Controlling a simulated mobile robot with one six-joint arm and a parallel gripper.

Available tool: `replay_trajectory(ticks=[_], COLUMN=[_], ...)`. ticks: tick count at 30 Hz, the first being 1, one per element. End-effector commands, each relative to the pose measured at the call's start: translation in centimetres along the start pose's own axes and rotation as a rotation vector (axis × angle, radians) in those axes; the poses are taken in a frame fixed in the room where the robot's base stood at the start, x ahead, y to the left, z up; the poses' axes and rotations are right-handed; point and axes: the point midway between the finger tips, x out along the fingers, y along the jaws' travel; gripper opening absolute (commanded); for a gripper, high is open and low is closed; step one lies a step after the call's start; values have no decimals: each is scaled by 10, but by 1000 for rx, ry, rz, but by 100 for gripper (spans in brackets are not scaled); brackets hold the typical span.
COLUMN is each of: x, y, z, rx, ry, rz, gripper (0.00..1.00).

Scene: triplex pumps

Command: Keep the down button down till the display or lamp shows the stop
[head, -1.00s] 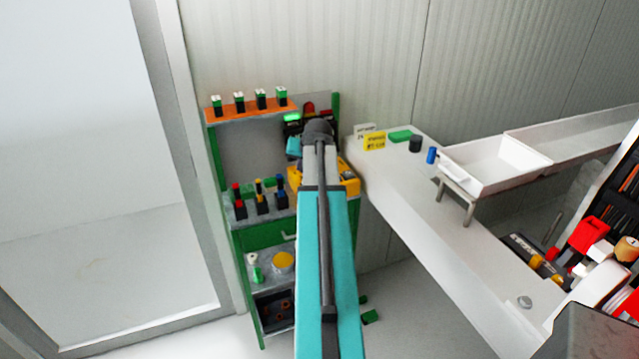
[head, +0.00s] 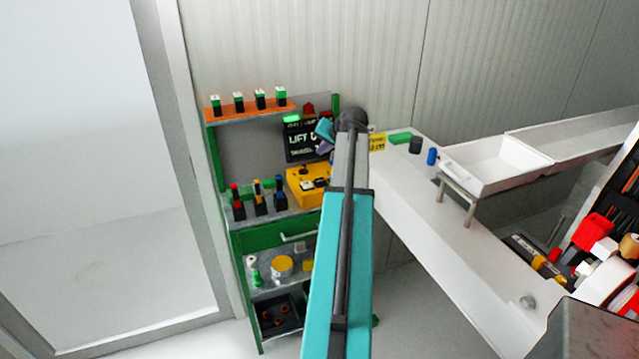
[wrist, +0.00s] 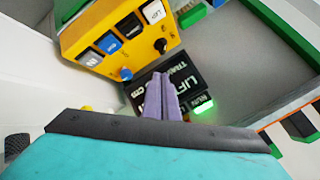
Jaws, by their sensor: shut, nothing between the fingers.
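The yellow control box (head: 303,186) stands on the green bench. In the wrist view it (wrist: 75,40) carries a row of white, black, blue and pale buttons, plus a blue knob (wrist: 125,74) and a black knob (wrist: 160,45). I cannot tell which button is the down button. The black display (head: 297,148) behind the box shows "LIFT" and "TRAVEL" lines; its values are unreadable. A green lamp (wrist: 203,105) marked RUN glows beside it. My gripper (wrist: 165,78) is shut and empty; its lilac fingers overlap the display in the wrist view and appear apart from the buttons.
The green bench (head: 270,236) holds several coloured-top blocks left of the box and an orange shelf (head: 250,108) above. A white counter (head: 420,215) with a white tray (head: 495,165) lies to the right. A glass door stands at the left.

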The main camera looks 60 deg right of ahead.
Motion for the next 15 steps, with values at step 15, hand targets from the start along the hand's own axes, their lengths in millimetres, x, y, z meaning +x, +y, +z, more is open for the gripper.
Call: replay_trajectory(ticks=[15], x=[27], y=[21], z=[20], rx=[0], ry=[0], rz=[1], gripper=[0])
